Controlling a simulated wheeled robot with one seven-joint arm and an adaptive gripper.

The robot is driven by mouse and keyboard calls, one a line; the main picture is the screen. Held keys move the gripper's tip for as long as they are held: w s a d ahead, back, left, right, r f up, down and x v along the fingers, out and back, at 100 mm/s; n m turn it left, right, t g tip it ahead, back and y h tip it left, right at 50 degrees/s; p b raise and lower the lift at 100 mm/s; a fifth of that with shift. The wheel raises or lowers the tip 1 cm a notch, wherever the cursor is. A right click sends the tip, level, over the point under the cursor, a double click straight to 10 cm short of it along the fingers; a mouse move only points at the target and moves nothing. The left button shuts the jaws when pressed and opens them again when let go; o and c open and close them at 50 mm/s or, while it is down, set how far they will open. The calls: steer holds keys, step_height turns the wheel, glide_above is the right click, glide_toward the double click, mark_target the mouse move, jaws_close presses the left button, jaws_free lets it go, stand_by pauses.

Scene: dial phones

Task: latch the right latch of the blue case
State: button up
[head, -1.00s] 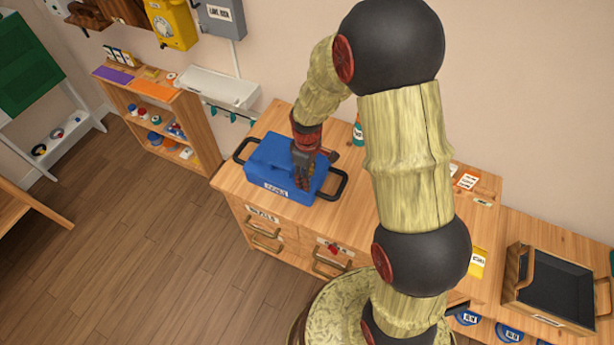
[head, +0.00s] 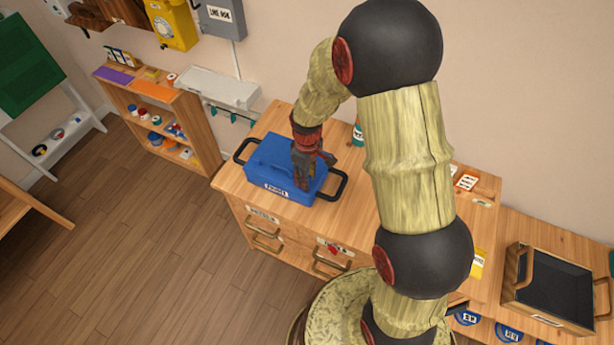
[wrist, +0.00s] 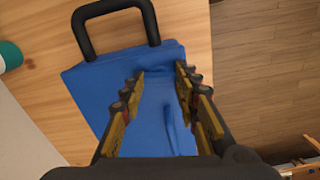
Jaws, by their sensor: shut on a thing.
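The blue case (head: 268,172) sits closed on the wooden cabinet top, with a black handle at each end and a white label on its front. It also shows in the wrist view (wrist: 95,88). My gripper (head: 303,184) is over the right part of the case. In the wrist view, my gripper's fingers (wrist: 163,72) reach down onto the case near its handle end, one on each side of a small blue part. The gripper is shut on this part, which seems to be the right latch (wrist: 158,70). The fingers hide much of it, and I cannot tell its angle.
The cabinet top (head: 345,208) is bare to the right of the case. A teal-capped bottle (head: 358,133) stands behind it. A black-lined wooden tray (head: 555,285) lies far right. A low shelf (head: 165,125) stands left.

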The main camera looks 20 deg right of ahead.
steer(key=m+p, duration=0.1)
steer(key=m, duration=0.3)
steer(key=shift+m, duration=0.3)
steer(key=m, duration=0.3)
steer(key=shift+m+p, duration=0.3)
steer(key=shift+p, duration=0.05)
steer(key=m, duration=0.4)
steer(key=shift+p, duration=0.35)
steer(key=shift+m, duration=2.1)
steer(key=o, duration=1.2)
steer(key=shift+c, duration=0.2)
step_height(320, 180, up, 12)
